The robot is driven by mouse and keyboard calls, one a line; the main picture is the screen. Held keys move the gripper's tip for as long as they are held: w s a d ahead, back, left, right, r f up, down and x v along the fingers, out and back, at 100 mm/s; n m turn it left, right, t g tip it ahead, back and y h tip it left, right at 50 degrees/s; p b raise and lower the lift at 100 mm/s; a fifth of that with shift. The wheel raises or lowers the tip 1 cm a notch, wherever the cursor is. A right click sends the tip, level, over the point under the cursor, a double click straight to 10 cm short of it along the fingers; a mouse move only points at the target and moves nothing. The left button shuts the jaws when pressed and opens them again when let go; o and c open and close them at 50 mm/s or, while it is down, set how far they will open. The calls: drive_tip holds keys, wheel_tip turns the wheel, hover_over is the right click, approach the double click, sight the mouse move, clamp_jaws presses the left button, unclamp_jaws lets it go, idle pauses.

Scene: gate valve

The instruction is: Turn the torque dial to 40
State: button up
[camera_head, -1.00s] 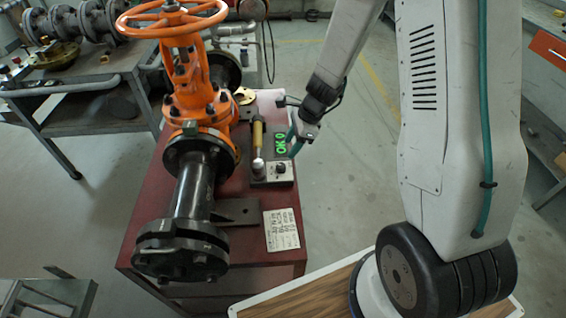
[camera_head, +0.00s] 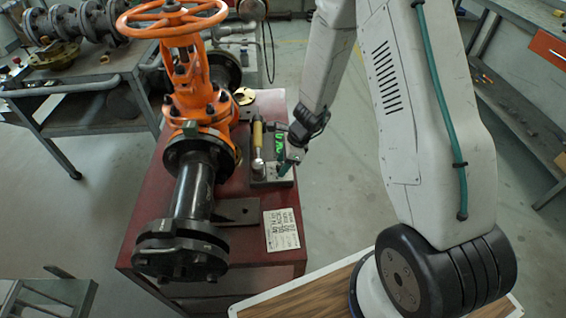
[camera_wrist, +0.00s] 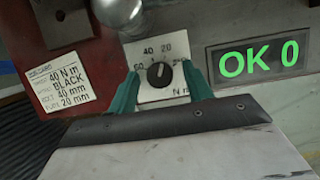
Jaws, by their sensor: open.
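The torque dial (camera_wrist: 160,74) is a black round knob on a white plate marked 60, 40 and 20, with part of a further mark hidden at the right. In the wrist view it lies between the two green fingers of my gripper (camera_wrist: 158,90), which are apart on either side of it. A display (camera_wrist: 258,58) to the right of the dial reads "OK 0" in green. In the head view my gripper (camera_head: 288,158) is over the small box (camera_head: 268,173) on the red table and hides the dial there.
An orange gate valve (camera_head: 190,90) with a dark flanged pipe stands left of the box. A yellow-handled tool (camera_head: 257,140) lies close by. A paper card (camera_head: 281,229) is on the red table (camera_head: 150,225); in the wrist view a card (camera_wrist: 60,88) reads 40 N m.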

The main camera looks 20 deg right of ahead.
drive_tip(key=c, duration=1)
drive_tip(key=shift+n, duration=0.3)
drive_tip(key=n+g, duration=0.2)
drive_tip(key=n, duration=0.2)
drive_tip(key=shift+w, duration=0.2)
drive_tip(key=shift+n+g, duration=0.7)
drive_tip(key=shift+n, duration=1.4)
drive_tip(key=o, duration=1)
